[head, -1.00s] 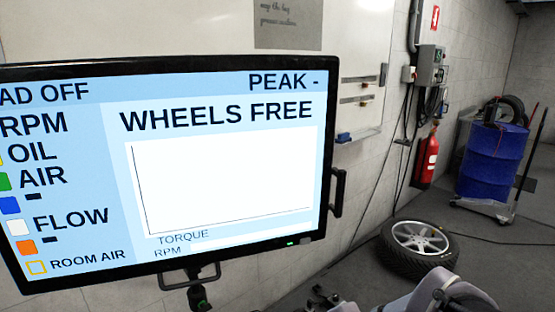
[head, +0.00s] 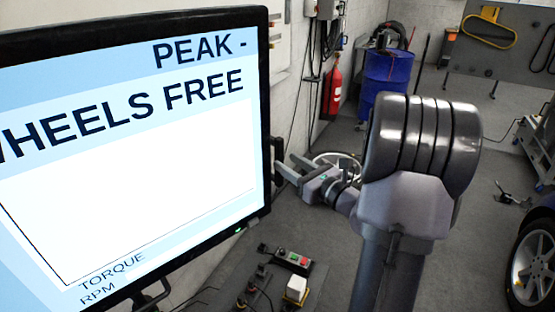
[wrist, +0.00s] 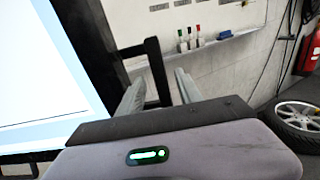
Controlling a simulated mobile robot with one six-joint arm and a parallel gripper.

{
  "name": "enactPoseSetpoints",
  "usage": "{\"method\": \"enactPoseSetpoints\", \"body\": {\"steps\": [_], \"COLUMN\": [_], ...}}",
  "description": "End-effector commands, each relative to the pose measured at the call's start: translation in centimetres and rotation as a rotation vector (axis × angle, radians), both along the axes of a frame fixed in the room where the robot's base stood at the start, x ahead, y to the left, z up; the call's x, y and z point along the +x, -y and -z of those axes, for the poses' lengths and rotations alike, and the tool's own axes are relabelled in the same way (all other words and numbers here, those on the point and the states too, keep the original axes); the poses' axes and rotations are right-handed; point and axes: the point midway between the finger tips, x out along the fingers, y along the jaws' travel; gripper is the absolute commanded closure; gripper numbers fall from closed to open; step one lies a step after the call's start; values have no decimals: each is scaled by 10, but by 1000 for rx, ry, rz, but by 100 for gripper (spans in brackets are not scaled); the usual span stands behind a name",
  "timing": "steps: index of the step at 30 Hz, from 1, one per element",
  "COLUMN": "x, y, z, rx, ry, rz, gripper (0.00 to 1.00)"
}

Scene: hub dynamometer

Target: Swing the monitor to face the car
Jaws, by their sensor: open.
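The monitor (head: 130,150) fills the left of the head view, its lit screen reading "WHEELS FREE". Its black side handle (head: 277,163) sticks out from the right edge of the frame. My gripper (head: 291,168) is at this handle with its jaws open. In the wrist view the handle's upright bar (wrist: 157,72) stands between the two spread fingers of my gripper (wrist: 159,92); I cannot tell whether either finger touches it.
A loose wheel lies on the floor (wrist: 300,115) near the wall. A red extinguisher (head: 332,87) and blue drum (head: 386,78) stand behind. The floor between arm and car looks mostly clear.

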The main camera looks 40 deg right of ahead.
Motion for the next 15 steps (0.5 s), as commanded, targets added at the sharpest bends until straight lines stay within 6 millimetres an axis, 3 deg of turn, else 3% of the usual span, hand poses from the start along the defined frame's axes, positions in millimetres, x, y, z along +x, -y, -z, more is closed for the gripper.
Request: {"method": "enactPoseSetpoints", "body": {"steps": [6,15], "x": [36,44], "y": [-1,-1], "z": [0,-1], "rx": [-1,-1], "ry": [0,0], "rz": [-2,0], "gripper": [58,58]}}
